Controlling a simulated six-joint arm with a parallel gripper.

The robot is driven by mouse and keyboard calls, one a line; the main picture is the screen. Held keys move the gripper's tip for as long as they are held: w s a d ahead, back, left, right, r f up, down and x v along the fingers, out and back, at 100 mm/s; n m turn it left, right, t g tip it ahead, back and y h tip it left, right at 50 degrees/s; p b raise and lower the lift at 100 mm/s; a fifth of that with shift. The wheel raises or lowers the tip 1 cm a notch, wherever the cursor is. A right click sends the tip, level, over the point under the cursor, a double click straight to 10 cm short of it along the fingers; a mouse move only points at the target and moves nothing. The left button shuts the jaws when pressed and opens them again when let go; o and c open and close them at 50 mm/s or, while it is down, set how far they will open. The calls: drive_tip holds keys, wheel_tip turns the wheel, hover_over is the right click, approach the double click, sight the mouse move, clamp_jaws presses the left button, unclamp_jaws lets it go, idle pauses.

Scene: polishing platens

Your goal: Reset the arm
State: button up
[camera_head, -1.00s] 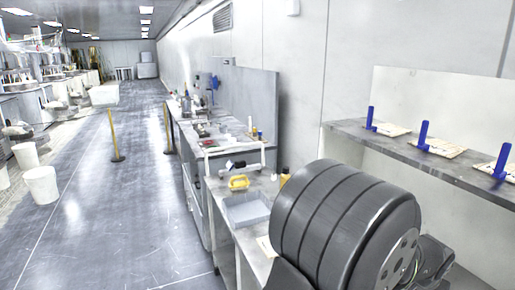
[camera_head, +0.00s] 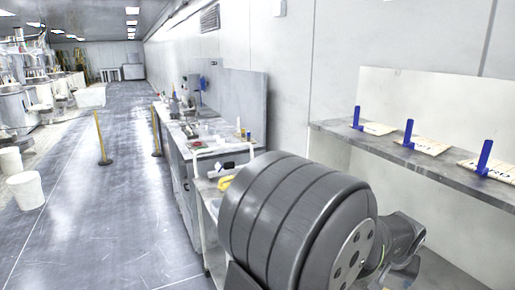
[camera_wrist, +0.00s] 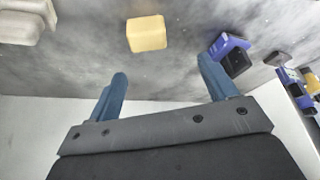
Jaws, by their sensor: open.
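My gripper (camera_wrist: 162,68) shows in the wrist view with its two blue fingers spread wide apart. Nothing is between the fingers. A pale yellow block (camera_wrist: 146,33) lies on the grey surface beyond the gap. A blue-purple and black object (camera_wrist: 231,54) is right by the right fingertip; I cannot tell whether they touch. In the head view, my thick grey arm link (camera_head: 300,215) fills the lower middle, and the gripper itself is not visible there.
A shelf (camera_head: 440,170) on the right carries several boards with upright blue holders (camera_head: 409,133). A cluttered bench (camera_head: 180,143) runs along the wall. Yellow posts (camera_head: 102,138) and a white bucket (camera_head: 26,190) stand on the open floor at left.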

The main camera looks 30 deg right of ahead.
drive_tip(key=w+a+f+n, duration=0.1)
drive_tip(key=w+a, duration=0.4)
drive_tip(key=w, duration=0.4)
drive_tip(key=w+a+f+n+t+y, duration=0.1)
drive_tip(key=w+a, duration=0.3)
drive_tip(key=w, duration=0.5)
drive_tip(key=w+a+f+n, duration=0.2)
drive_tip(key=w+a, duration=0.3)
drive_tip(key=w, duration=0.4)
drive_tip(key=shift+w+a+f+n, duration=0.2)
drive_tip(key=shift+a+n, duration=0.15)
drive_tip(key=shift+n, duration=0.15)
